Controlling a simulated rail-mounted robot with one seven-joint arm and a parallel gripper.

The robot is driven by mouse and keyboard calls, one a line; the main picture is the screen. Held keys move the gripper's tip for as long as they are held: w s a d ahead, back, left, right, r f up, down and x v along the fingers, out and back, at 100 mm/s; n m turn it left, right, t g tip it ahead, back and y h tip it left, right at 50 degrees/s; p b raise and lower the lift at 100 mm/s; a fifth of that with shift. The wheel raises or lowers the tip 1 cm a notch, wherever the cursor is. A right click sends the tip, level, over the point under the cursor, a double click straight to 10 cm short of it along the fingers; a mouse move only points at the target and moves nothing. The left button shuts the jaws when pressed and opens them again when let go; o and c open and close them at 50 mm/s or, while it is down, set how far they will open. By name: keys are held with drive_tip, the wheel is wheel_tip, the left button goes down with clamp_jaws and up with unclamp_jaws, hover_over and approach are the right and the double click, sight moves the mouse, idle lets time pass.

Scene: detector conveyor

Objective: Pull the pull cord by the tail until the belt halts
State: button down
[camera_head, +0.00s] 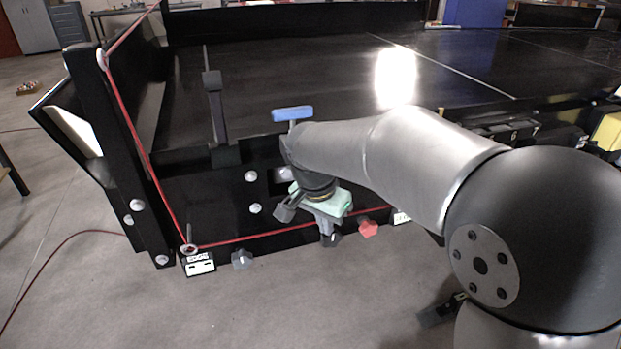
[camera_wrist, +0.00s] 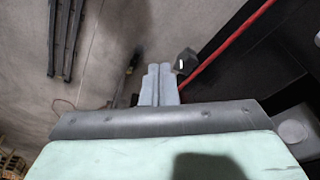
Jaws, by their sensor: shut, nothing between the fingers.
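The red pull cord (camera_head: 128,130) runs from the top of the left post down to a ring (camera_head: 188,249) at the belt's near left corner. From there it runs right along the frame's near side, passing close to my gripper (camera_head: 326,228). My gripper points down at the near side and is shut and empty. In the wrist view its fingers (camera_wrist: 159,72) are together, and the cord (camera_wrist: 228,44) passes to their right, apart from them in the picture. I cannot tell which part is the tail. The black belt (camera_head: 290,85) lies behind my arm.
A red knob (camera_head: 367,228) and a dark knob (camera_head: 242,260) sit low on the frame's near side. A label reading EDGE (camera_head: 200,264) is below the ring. A blue handle-like part (camera_head: 292,113) shows above my wrist.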

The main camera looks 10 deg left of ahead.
sight(307, 225)
drive_tip(key=a+r+m+p, duration=0.1)
drive_tip(key=a+r+p, duration=0.2)
drive_tip(key=a+r, duration=0.2)
drive_tip(key=shift+w+a+r+t, duration=0.3)
drive_tip(key=shift+w+a, duration=0.1)
drive_tip(key=shift+a, duration=0.05)
drive_tip(key=shift+b+x, duration=1.75)
drive_tip(key=shift+x, duration=1.75)
drive_tip(key=shift+f, duration=0.1)
